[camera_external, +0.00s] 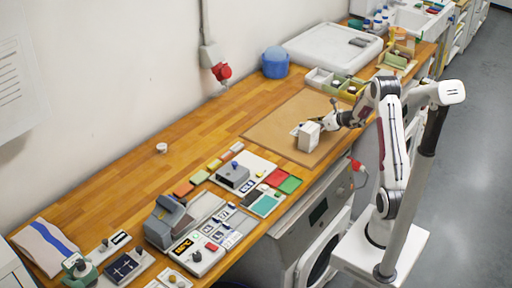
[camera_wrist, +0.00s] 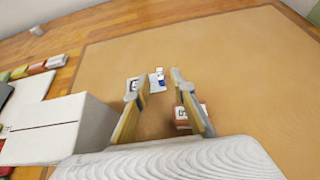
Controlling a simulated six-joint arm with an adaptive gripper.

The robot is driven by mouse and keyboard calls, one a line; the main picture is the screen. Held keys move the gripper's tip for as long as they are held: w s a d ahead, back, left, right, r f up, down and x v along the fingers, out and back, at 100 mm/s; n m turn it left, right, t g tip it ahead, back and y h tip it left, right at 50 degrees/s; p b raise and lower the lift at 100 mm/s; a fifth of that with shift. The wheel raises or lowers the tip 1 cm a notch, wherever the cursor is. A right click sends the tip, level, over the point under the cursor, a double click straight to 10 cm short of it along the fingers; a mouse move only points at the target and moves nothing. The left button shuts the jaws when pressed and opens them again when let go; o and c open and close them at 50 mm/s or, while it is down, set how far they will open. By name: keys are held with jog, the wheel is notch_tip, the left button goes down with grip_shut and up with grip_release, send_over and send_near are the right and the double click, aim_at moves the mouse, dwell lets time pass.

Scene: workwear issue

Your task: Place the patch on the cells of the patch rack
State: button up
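My gripper (camera_wrist: 160,80) is open over the tan mat (camera_wrist: 230,70), with its two yellowish fingers apart. Between and around the fingertips are a small white tile with a dark mark (camera_wrist: 132,86) and a small blue and white piece (camera_wrist: 160,76). A red and white piece with a dark mark (camera_wrist: 182,117) is partly hidden behind the right finger. Which of these is the patch I cannot tell. In the external view my gripper (camera_external: 329,122) is low over the mat beside a white box (camera_external: 308,137). A grey tray with marked cells (camera_external: 231,222), possibly the patch rack, lies left of the mat.
The white box (camera_wrist: 60,130) stands close on the left in the wrist view. Colored swatches (camera_external: 289,185), a grey machine (camera_external: 165,222) and small devices crowd the bench front. Small bins (camera_external: 335,84) and a blue tub (camera_external: 276,62) stand behind. The bench's left middle is mostly clear.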

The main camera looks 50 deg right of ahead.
jog(key=shift+v, duration=4.15)
jog(key=shift+o, duration=0.5)
jog(key=shift+g, duration=0.5)
jog(key=shift+w+a+f, duration=0.15)
jog(key=shift+w+f, duration=0.05)
jog(key=shift+w, duration=0.5)
jog(key=shift+w+a+f, duration=0.15)
jog(key=shift+w+f, duration=0.1)
jog(key=shift+w, duration=0.4)
jog(key=shift+w+a+f, duration=0.15)
jog(key=shift+w+f, duration=0.05)
jog(key=shift+w, duration=0.5)
jog(key=shift+x, duration=1.3)
jog(key=shift+w+d+f, duration=0.1)
jog(key=shift+f, duration=0.05)
jog(key=shift+d+x, duration=0.2)
jog(key=shift+x, duration=1)
jog(key=shift+d+x, duration=0.15)
jog(key=shift+x, duration=1.05)
jog(key=shift+f, duration=0.1)
